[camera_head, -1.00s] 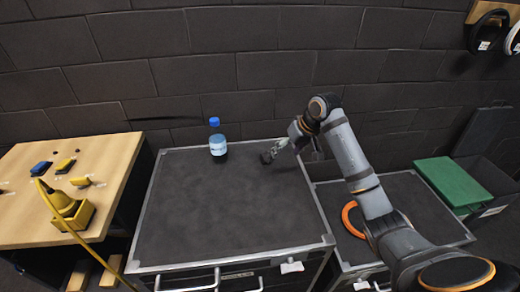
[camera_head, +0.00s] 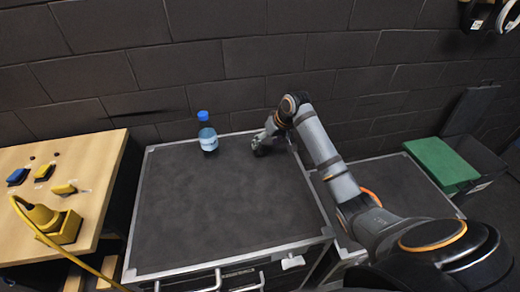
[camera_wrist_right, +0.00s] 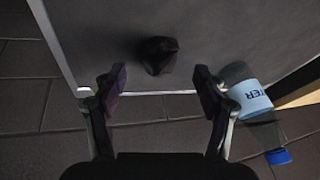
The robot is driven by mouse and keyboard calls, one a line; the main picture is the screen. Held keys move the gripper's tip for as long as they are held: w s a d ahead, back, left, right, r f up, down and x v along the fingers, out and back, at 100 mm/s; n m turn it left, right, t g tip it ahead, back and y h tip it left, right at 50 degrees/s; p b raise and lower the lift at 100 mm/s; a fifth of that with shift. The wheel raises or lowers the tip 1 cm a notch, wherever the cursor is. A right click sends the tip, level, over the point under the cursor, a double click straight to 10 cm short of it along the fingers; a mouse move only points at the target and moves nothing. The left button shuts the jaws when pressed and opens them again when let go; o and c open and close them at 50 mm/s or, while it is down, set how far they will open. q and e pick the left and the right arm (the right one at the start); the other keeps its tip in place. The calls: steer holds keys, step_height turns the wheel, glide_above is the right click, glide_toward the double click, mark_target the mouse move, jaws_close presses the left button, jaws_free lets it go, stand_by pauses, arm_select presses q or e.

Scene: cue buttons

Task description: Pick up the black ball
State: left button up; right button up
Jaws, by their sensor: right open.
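The black ball (camera_wrist_right: 157,54) lies on the dark cabinet top (camera_wrist_right: 220,35), near its edge in the right wrist view; it looks dark and uneven in outline. My right gripper (camera_wrist_right: 158,82) is open, with one finger on each side of the view. The ball shows beyond the fingertips, roughly centred between them, and is not gripped. In the head view my right gripper (camera_head: 262,140) is at the far right part of the cabinet top and partly hides the ball (camera_head: 263,150). My left gripper is not in view.
A bottle with a blue cap (camera_head: 207,133) stands left of the ball near the back edge; it also shows in the right wrist view (camera_wrist_right: 250,97). A brick wall (camera_head: 240,60) is close behind. The front of the cabinet top (camera_head: 220,220) is clear.

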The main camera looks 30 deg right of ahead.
mark_target(263, 147)
steer(key=x, duration=0.3)
steer(key=shift+w+a+f+p, duration=0.1)
steer(key=shift+a+f+p, duration=0.05)
steer(key=shift+f+p, duration=0.15)
steer(key=shift+f, duration=0.15)
steer(key=c, duration=1)
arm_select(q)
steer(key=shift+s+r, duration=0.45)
arm_select(e)
steer(key=shift+c, duration=0.2)
steer(key=shift+r+b, duration=0.4)
steer(key=shift+r, duration=0.25)
arm_select(q)
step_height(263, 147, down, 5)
steer(key=b, duration=0.4)
arm_select(e)
steer(key=s+d+r, duration=0.8)
steer(key=d+r, duration=0.3)
steer(key=shift+s+d+r, duration=0.15)
steer(key=shift+d+r, duration=0.05)
steer(key=shift+r, duration=0.15)
